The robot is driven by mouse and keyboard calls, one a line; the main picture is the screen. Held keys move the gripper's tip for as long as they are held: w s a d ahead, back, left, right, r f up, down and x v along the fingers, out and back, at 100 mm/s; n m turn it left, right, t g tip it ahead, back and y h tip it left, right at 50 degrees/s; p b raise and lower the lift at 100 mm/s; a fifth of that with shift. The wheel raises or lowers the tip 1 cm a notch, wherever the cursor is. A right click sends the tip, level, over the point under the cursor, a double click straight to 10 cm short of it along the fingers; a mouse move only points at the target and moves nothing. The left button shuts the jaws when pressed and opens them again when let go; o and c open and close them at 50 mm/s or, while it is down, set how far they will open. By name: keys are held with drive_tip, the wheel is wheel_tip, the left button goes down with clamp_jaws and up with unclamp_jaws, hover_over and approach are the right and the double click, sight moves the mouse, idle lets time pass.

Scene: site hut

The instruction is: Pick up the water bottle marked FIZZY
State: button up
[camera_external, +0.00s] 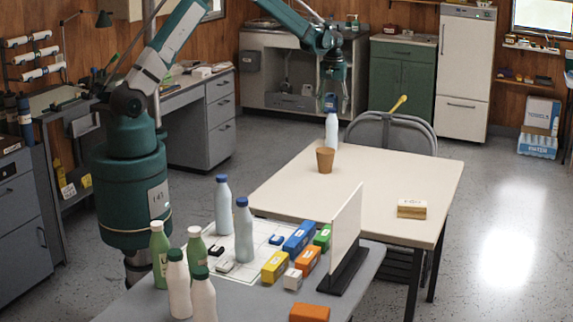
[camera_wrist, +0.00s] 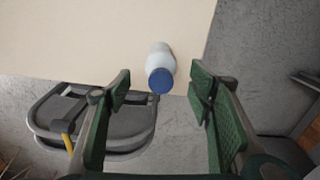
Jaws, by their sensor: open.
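A pale bottle with a blue cap (camera_external: 331,130) stands upright near the far edge of the cream table. In the wrist view the same bottle (camera_wrist: 160,62) is seen from above, its cap between the lines of my two fingers. My gripper (camera_external: 337,100) is open and empty, just above the bottle at about cap height; its green fingers also show in the wrist view (camera_wrist: 160,93). I cannot tell exactly how far the fingers are from the cap. Two more blue-capped bottles (camera_external: 222,205) (camera_external: 243,232) stand on the grey table. No FIZZY marking is readable on any bottle.
The cream table (camera_external: 275,190) also holds a brown cup (camera_external: 325,160) near the bottle and a small wooden block (camera_external: 411,209). A folding chair (camera_external: 372,130) stands behind it. Green and white bottles, coloured boxes and an upright white panel (camera_external: 345,235) crowd the grey table.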

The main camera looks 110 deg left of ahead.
sight(332, 122)
drive_tip(key=shift+f, duration=1.1)
drive_tip(key=shift+f, duration=0.1)
drive_tip(key=shift+f, duration=2.5)
drive_tip(key=c, duration=1.2)
drive_tip(key=shift+c, duration=0.2)
drive_tip(key=shift+r, duration=5)
